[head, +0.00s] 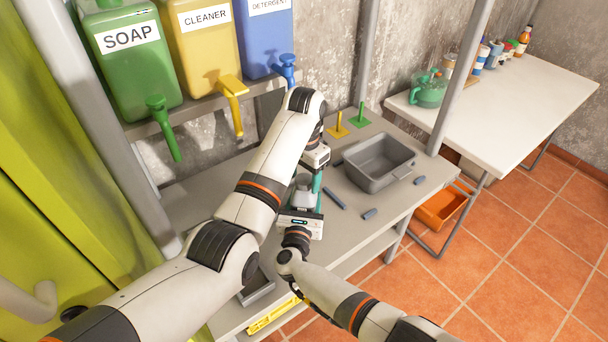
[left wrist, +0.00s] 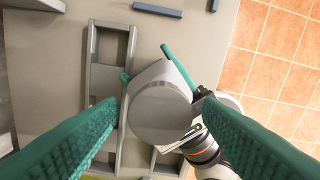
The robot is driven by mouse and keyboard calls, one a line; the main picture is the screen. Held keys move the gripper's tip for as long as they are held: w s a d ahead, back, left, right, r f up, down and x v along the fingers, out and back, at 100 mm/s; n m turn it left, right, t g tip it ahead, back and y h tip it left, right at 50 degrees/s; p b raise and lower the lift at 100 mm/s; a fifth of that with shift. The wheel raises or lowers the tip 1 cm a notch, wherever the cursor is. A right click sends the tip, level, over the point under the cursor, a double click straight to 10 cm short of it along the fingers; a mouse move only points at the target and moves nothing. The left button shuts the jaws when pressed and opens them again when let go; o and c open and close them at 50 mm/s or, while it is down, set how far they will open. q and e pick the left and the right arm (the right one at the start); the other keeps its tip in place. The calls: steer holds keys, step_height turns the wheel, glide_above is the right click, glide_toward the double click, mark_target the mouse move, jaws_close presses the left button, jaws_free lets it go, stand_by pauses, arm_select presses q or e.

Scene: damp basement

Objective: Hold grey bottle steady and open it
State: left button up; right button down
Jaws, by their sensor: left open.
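The grey bottle (head: 303,196) stands on the grey bench, with both arms around it. In the left wrist view its round grey top (left wrist: 158,118) faces the camera and its wider body shows behind. My left gripper (head: 317,172) is above the bottle. Its teal fingers are spread wide in the left wrist view (left wrist: 160,125), one on each side of the top, with gaps. My right gripper (head: 303,208) comes in low from the front. Its teal fingers (left wrist: 180,68) flank the bottle's body and appear closed on it; one is mostly hidden behind the bottle.
A grey bin (head: 380,163) and small blue-grey bars (head: 335,198) lie right of the bottle. A grey frame (left wrist: 93,75) lies beside it. Soap, cleaner and detergent dispensers (head: 207,45) hang above the bench. A white table (head: 520,95) stands at right, an orange crate (head: 440,208) below.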

arm_select(q)
steer(key=shift+r, duration=2.25)
steer(key=m, duration=0.2)
steer(key=r+m, duration=0.1)
steer(key=shift+w+m, duration=0.1)
steer(key=shift+m, duration=0.3)
steer(key=m, duration=0.2)
steer(key=r+m, duration=0.1)
steer(key=m, duration=0.4)
steer(key=r+m, duration=0.1)
steer(key=m, duration=0.2)
steer(key=shift+r+m, duration=0.15)
steer(key=shift+m, duration=0.75)
step_height(320, 180, down, 8)
steer(key=shift+r, duration=0.1)
